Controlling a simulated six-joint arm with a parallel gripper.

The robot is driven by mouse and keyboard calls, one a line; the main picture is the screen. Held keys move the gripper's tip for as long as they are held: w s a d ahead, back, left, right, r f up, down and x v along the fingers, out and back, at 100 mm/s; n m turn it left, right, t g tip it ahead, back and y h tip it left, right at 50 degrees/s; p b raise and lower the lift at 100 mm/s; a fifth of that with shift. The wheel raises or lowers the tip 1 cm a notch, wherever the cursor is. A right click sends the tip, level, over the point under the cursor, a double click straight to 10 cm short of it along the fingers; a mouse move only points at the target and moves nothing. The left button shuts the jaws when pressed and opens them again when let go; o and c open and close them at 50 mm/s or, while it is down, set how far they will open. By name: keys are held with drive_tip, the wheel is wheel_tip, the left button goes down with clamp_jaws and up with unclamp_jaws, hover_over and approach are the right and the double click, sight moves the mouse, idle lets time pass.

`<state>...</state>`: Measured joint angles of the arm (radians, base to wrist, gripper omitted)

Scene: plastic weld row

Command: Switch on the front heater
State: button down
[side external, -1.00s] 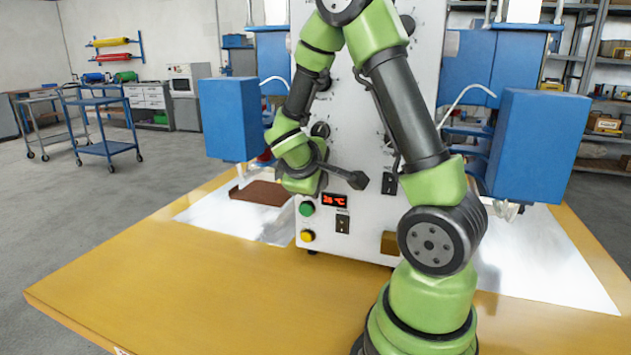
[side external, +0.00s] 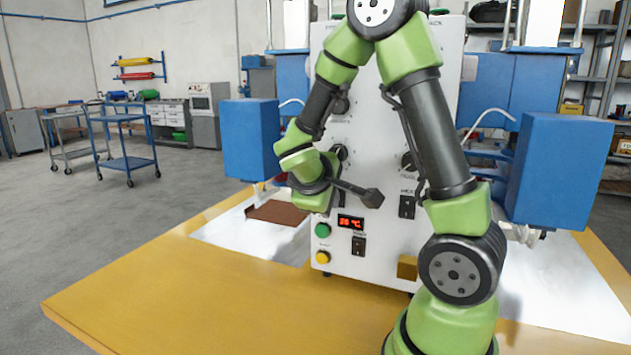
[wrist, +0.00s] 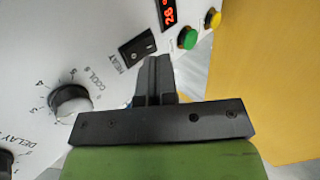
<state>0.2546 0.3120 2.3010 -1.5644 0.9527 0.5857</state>
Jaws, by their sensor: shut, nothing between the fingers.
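The white control panel (side external: 381,165) stands upright in front of my arm. In the wrist view a black rocker switch labelled HEAT (wrist: 137,47) sits beside the red temperature display (wrist: 168,12). Its on or off position is unclear. My gripper (wrist: 158,62) is shut and empty, its fingertips close to this switch. I cannot tell whether they touch the panel. In the side view my wrist hides the fingers and this switch. The display (side external: 350,222) reads about 26 °C there.
A green button (side external: 323,230) and a yellow button (side external: 322,257) are left of another black switch (side external: 359,246). One more switch (side external: 406,206) is farther right. Blue boxes (side external: 250,140) flank the panel. The yellow tabletop (side external: 190,290) is clear in front.

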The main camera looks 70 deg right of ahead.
drive_tip(key=v, duration=1.1)
drive_tip(key=shift+a+f, duration=0.25)
drive_tip(key=shift+a, duration=0.1)
drive_tip(key=shift+a+f, duration=0.15)
drive_tip(key=shift+f, duration=0.6)
